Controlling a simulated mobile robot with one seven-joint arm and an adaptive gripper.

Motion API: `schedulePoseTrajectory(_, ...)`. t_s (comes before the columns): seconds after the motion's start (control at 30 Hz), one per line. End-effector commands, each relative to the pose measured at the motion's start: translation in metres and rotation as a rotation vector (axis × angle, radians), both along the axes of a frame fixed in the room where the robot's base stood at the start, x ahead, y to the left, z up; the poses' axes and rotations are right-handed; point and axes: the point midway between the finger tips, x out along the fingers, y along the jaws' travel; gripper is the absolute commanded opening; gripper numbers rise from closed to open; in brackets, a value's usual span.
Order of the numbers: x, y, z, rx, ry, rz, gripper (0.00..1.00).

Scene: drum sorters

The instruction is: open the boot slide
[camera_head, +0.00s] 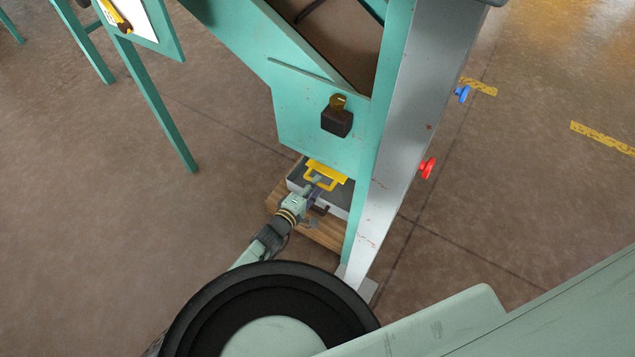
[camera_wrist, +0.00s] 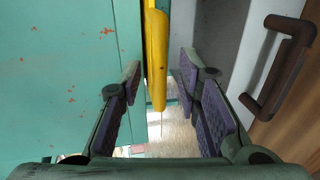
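The boot slide shows as a yellow plate with a loop handle (camera_head: 326,174) at the foot of the teal machine, above a grey-white tray. My gripper (camera_head: 314,190) is at this handle. In the wrist view the yellow handle bar (camera_wrist: 157,55) stands between the two fingers of my gripper (camera_wrist: 157,82). The fingers are apart, with a gap visible on each side of the bar, so my gripper is open around it. Much of the handle's lower part is hidden by my gripper in the head view.
The tray (camera_head: 335,205) sits in a wooden box (camera_head: 283,209); a dark brown handle (camera_wrist: 283,65) is close right of my gripper. A grey post (camera_head: 405,130) with red (camera_head: 428,168) and blue (camera_head: 462,93) knobs stands right.

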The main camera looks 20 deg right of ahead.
Motion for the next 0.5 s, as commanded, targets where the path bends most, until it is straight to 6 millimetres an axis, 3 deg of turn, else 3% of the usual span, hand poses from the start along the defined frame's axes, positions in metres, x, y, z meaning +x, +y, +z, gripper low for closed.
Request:
schedulePoseTrajectory(0.2,0.012,-0.016,-0.004,0.000,0.000,-0.001,0.31)
schedulePoseTrajectory(0.5,0.013,-0.017,-0.005,0.000,0.000,0.000,0.31)
